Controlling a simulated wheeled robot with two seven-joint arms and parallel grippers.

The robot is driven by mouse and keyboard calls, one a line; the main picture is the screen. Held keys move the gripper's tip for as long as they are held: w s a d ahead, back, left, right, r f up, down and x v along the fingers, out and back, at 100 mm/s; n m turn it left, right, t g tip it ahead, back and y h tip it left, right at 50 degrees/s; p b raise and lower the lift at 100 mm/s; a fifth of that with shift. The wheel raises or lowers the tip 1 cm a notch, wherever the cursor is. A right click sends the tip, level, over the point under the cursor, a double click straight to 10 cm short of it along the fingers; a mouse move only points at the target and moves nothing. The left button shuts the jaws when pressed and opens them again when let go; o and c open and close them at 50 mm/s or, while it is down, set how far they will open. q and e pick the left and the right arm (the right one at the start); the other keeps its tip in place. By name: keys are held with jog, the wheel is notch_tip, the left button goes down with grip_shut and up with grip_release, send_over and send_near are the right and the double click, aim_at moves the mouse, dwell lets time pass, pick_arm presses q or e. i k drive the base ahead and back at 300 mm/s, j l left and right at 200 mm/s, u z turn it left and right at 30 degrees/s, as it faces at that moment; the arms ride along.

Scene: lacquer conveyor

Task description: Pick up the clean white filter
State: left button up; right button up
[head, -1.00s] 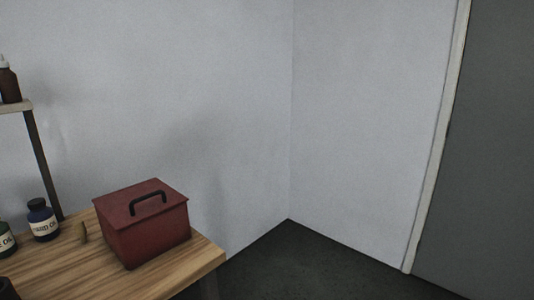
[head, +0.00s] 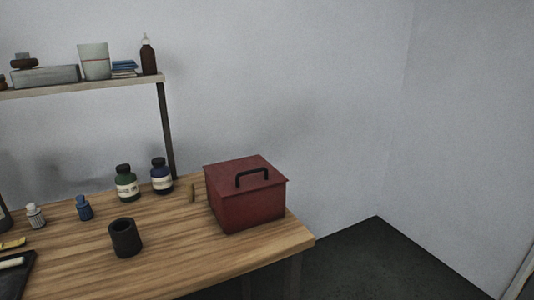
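I cannot make out a clean white filter for certain in the head view. A pale, whitish upright container (head: 95,61) stands on the shelf at the upper left; I cannot tell what it is. A small white ribbed piece (head: 36,216) stands on the wooden table at the left; it is too small to identify. Neither of my grippers shows in the view.
The wooden table (head: 185,254) holds a red box (head: 247,200) with a black handle, a dark cup (head: 125,238), a green bottle (head: 126,184), a blue bottle (head: 161,177) and a dark tray (head: 18,275). The shelf (head: 122,85) stands behind. Dark floor (head: 370,262) is clear at right.

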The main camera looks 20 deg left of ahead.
aim_at(35, 216)
jog(key=u, duration=1.7)
